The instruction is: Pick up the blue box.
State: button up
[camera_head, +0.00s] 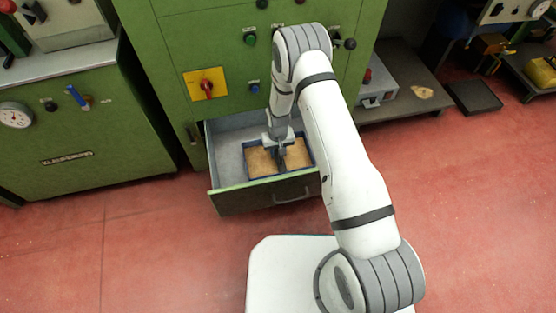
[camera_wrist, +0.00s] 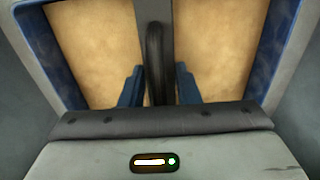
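The blue box (camera_head: 247,166) is a shallow open box with a blue rim and a tan inner floor. It lies inside an open drawer. In the wrist view its blue wall (camera_wrist: 57,50) shows at the left and right, and a dark upright bar, perhaps a handle, runs down the middle. My gripper (camera_head: 280,158) points down into the box near its middle. In the wrist view the two blue fingertips (camera_wrist: 160,88) stand apart, one on each side of the dark bar, with a visible gap at least on the right. The fingers' lower contact is hidden.
The pulled-out drawer (camera_head: 228,160) has grey walls and a green front panel with a handle, around the box. The green cabinet (camera_head: 175,60) with knobs rises behind it. A low shelf (camera_head: 405,90) stands at the right. The red floor in front is mostly clear.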

grip_shut()
jog(key=shift+r, duration=0.15)
